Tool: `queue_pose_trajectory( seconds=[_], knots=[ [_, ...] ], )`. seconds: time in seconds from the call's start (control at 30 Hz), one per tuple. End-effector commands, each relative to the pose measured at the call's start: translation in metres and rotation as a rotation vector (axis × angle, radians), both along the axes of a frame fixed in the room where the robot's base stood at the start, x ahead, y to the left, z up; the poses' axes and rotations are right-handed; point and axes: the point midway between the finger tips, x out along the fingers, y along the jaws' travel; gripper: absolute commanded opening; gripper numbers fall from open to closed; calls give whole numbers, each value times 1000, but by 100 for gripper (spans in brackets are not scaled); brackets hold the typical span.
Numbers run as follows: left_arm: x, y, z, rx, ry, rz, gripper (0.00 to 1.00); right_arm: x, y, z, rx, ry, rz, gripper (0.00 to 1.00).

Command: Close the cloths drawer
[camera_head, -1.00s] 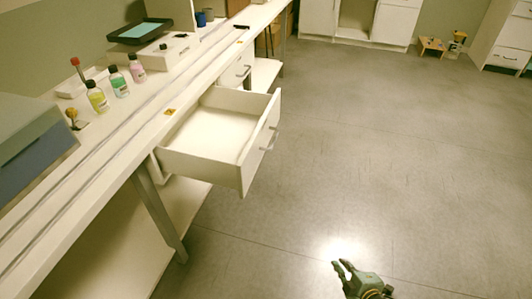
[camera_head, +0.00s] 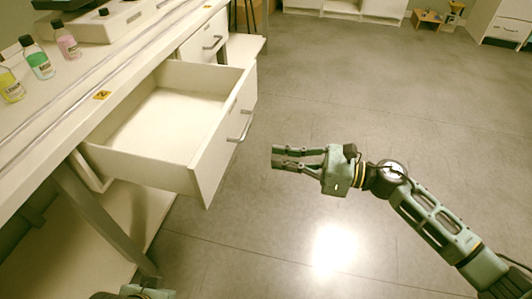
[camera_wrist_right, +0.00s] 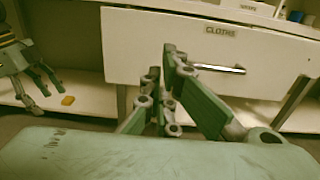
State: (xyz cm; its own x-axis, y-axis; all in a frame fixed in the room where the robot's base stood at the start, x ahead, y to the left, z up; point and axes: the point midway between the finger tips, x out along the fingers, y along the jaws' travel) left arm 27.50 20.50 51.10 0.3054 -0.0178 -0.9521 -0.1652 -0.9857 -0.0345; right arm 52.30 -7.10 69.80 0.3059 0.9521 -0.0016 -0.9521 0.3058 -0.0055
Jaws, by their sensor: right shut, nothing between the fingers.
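The cloths drawer (camera_head: 208,160) is a white drawer under the bench, pulled well out and empty inside. Its front has a metal handle (camera_head: 240,127). In the right wrist view its front (camera_wrist_right: 150,45) faces me with a "CLOTHS" label and the handle (camera_wrist_right: 218,68). My right gripper (camera_head: 274,157) is shut and empty, just right of the drawer front, apart from it in the head view and pointing toward it. My left gripper shows at the left of the right wrist view (camera_wrist_right: 38,90), fingers spread and empty; in the head view only part of that arm shows at the bottom edge.
A second drawer (camera_head: 205,38) beyond the open one is shut. Several small bottles, including a green one (camera_head: 38,62), stand on the bench. A bench leg (camera_head: 105,220) and low shelf (camera_head: 150,215) are below. The floor (camera_head: 380,110) to the right is clear.

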Motion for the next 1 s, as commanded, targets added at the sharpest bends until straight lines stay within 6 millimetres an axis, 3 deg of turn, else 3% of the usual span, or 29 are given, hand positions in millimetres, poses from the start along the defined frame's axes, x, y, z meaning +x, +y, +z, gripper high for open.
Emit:
queue_pose_trajectory(
  seconds=[0.3, 0.53, 0.7, 1.0],
  knots=[
    [0, 0, 3, 0, -1, 0, 65, 21, 65, 3, 5, 0, 1, 0],
    [1, 0, 3, 0, -1, 0, 65, 34, 102, 2, 5, 2, -1, 0],
    [1, 0, 3, 0, -1, 0, 65, 39, 116, 1, 4, 3, -4, 0],
    [1, 0, 3, 0, -1, 0, 65, 39, 119, 0, 3, 4, -3, 0]
  ],
)
